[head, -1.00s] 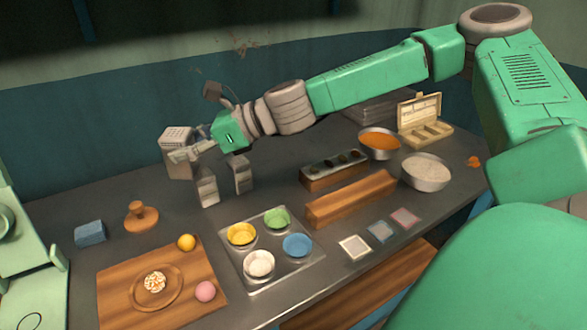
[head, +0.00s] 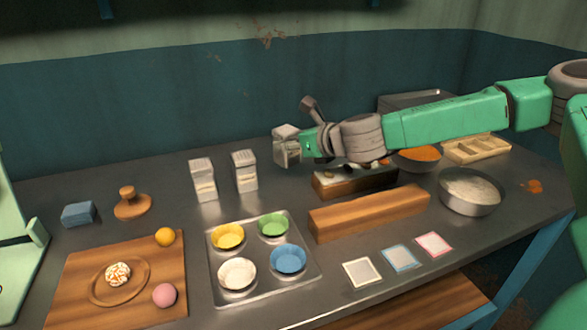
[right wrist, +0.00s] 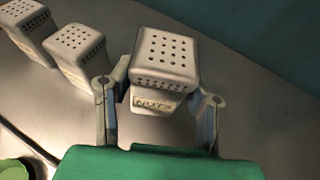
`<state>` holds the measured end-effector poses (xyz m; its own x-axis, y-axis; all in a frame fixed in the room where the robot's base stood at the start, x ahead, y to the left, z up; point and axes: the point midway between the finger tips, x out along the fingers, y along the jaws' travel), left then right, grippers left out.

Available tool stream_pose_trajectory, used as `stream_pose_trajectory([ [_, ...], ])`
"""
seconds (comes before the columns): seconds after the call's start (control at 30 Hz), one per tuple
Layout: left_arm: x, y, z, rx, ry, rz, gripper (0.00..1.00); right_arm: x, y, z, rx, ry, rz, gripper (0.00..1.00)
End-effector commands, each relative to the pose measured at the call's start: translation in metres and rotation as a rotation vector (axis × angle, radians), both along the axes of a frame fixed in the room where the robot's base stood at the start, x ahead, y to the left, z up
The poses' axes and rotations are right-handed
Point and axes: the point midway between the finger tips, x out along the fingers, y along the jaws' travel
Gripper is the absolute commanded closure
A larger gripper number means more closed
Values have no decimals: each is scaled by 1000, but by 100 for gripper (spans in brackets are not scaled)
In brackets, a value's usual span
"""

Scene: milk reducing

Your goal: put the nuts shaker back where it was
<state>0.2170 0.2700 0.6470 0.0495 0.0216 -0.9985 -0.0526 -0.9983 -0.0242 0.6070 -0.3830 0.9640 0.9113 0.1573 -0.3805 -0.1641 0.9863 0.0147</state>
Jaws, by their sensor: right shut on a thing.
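The nuts shaker (right wrist: 165,55) is a pale, square-sided pot with a perforated top and a front label reading NUTS. My right gripper (right wrist: 160,88) is shut on it, one finger on each side. In the head view the nuts shaker (head: 286,132) is upright, right of two similar shakers, partly hidden by my right gripper (head: 294,150). I cannot tell whether its base touches the table. The two other shakers, the left one (head: 203,180) and the middle one (head: 244,171), stand on the table. My left gripper is not in view.
A tray (head: 312,268) with coloured bowls is in front. The table behind the shakers looks clear.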

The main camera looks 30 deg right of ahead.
Motion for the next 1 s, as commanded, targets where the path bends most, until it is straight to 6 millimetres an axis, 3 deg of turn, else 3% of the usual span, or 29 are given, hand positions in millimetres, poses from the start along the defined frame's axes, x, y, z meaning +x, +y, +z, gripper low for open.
stream_pose_trajectory([
  [0.33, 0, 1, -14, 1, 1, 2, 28, 0, -5, -45, 7, 0, 1, 91],
  [0.6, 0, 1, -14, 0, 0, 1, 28, 0, -7, -48, 9, -4, 2, 91],
  [0.63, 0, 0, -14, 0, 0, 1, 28, 0, -6, -49, 8, -2, 1, 50],
  [0.67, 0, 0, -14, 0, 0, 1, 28, 0, -6, -48, 7, -2, 1, 40],
  [0.7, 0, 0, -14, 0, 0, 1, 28, 0, -5, -48, 6, -1, 2, 36],
  [1.0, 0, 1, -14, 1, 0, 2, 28, -1, 0, -46, 2, -2, 5, 36],
])
